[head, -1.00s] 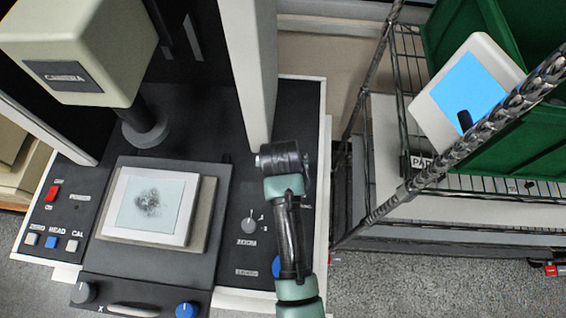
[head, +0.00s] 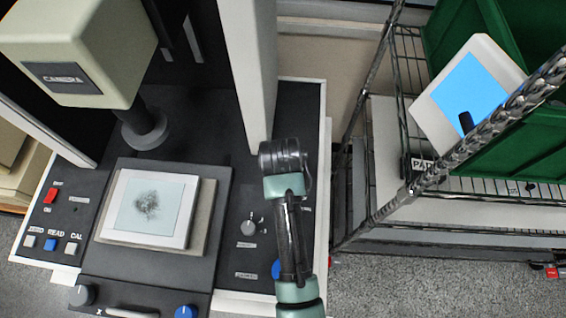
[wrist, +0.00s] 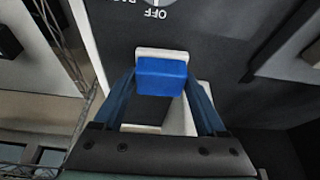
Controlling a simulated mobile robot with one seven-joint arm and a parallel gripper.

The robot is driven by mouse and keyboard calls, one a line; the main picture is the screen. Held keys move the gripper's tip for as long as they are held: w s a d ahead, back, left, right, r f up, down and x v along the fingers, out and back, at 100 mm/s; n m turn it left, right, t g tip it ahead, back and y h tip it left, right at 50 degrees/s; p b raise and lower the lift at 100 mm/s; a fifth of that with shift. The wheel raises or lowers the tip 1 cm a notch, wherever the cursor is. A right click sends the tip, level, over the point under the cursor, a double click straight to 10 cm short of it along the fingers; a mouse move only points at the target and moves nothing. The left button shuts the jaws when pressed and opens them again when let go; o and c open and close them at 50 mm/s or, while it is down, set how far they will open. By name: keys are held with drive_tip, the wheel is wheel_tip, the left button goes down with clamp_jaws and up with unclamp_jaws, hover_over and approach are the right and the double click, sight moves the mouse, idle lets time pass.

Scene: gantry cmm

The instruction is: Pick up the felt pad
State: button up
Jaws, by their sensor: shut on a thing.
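In the wrist view, my gripper (wrist: 162,82) is shut on a small bright blue block with a pale layer behind it. I take this for the felt pad (wrist: 161,78), though its felt cannot be made out. One finger lies on each side of it. The block is seen against a black panel with pale lettering; whether it touches the panel cannot be told. In the head view, my arm stands over the right part of the machine's console, and the gripper and pad are hidden.
The black console (head: 215,130) carries knobs and buttons, with a pale column (head: 248,70) beside my arm. A stage (head: 200,215) with a glass plate (head: 150,208) lies to the left, under a camera housing (head: 110,40). A wire rack (head: 372,140) with a green bin (head: 520,150) stands to the right.

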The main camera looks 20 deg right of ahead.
drive_tip(key=shift+b+v, duration=0.35)
drive_tip(key=shift+v, duration=0.7)
drive_tip(key=s+d+b, duration=0.3)
drive_tip(key=s+d, duration=0.1)
drive_tip(key=s, duration=1.2)
drive_tip(key=shift+s+d+b, duration=0.25)
drive_tip(key=shift+s+b, duration=0.05)
drive_tip(key=shift+s, duration=0.1)
drive_tip(key=shift+r, duration=0.15)
